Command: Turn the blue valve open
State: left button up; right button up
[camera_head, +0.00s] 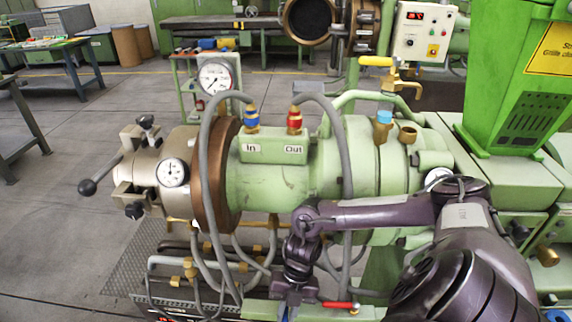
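A purple arm of mine comes in from the right, and its wrist bends down in front of the green extruder barrel (270,185). My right gripper (293,296) points down near the bottom edge of the picture; its fingers are too dark and small to tell open from shut. A small blue piece (284,315) shows just below it, mostly cut off; I cannot tell whether it is a valve handle or whether they touch. A red valve handle (340,305) lies right of the gripper. Higher up, a blue hose fitting (251,120) sits above the "In" label. My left gripper is out of view.
A red hose fitting (294,121) sits above the "Out" label. Grey hoses (345,150) loop down around the barrel near my wrist. A black-knobbed lever (90,187) sticks out at left. A yellow-handled valve (376,61) stands behind.

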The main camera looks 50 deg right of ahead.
jog(key=o, duration=0.4)
jog(key=s+b+v, duration=0.1)
jog(key=v, duration=0.6)
jog(key=shift+w+d+r+b, duration=0.25)
jog(key=shift+w+r+b, duration=0.15)
jog(key=shift+w, duration=0.15)
